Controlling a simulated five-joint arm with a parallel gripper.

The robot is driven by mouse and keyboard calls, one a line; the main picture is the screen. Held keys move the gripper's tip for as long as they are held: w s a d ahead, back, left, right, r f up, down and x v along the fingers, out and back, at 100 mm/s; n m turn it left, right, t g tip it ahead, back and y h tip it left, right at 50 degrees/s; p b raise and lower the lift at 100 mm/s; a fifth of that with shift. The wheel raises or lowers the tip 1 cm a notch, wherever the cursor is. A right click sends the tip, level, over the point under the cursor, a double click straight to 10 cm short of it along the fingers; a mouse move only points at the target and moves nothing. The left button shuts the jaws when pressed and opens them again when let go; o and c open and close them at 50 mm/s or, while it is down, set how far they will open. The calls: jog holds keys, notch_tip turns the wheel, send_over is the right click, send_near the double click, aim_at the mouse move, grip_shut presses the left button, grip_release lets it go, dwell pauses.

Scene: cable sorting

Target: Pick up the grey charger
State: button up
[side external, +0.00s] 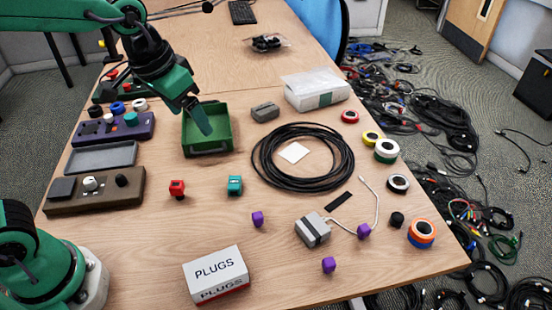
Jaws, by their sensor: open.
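A light grey block with a dark band (312,231), which looks like the grey charger, sits on the front right of the table. A white cable (376,200) lies close beside it, curving near a purple plug (364,231). A smaller, darker grey block (265,111) lies farther back, right of the green tray; I cannot tell exactly what it is. My gripper (203,126) is over the green tray (222,146), well to the left of and behind the light grey block. It is open, and nothing shows between its fingers.
A coil of black cable (262,173) lies between the tray and several tape rolls (421,233). A PLUGS box (216,274) stands at the front. Red (177,188) and teal (235,184) plugs sit mid-table. Purple plugs (329,265) lie around the light grey block.

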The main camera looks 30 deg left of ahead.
jog(key=w+d+f+m+g, duration=0.1)
jog(key=w+d+f, duration=0.2)
jog(key=d, duration=0.3)
jog(key=w+d+f+m+g, duration=0.1)
jog(key=w+d+f, duration=0.3)
jog(key=d, duration=0.2)
jog(key=m+g, duration=0.1)
send_over(313, 226)
jog(key=shift+y, duration=0.4)
jog(key=f, duration=0.9)
jog(key=shift+a+f, duration=0.1)
jog(key=shift+a, duration=0.3)
jog(key=shift+s+d+f, duration=0.1)
jog(key=shift+d+f, duration=0.25)
jog(key=shift+f, duration=0.1)
jog(key=shift+f, duration=1.2)
jog(key=shift+f, duration=0.1)
jog(key=shift+f, duration=2.5)
